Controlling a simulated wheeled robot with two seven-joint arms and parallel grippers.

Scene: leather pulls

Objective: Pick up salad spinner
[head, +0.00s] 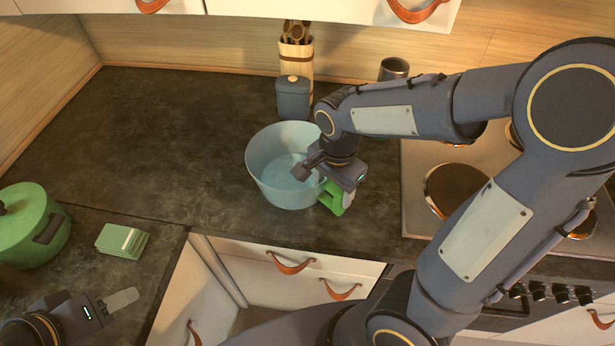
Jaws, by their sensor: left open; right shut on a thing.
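A pale blue, see-through bowl (270,185), which seems to be the salad spinner, stands upright on the dark counter, open at the top with no lid. My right gripper (342,205) is at the bowl's front right side, pointing down. It is shut on a small green object (331,195). I cannot tell whether this green object is joined to the bowl or only beside it. The wrist hides part of the bowl's right rim. My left gripper (122,302) is open and empty at the lower left, well away from the bowl.
A green lidded pot (30,228) and a light green block (122,240) are at the left. Behind the bowl stand a blue-grey canister (293,98), a utensil holder (297,62) and a metal cup (393,68). A stove (420,165) is right. The counter left of the bowl is clear.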

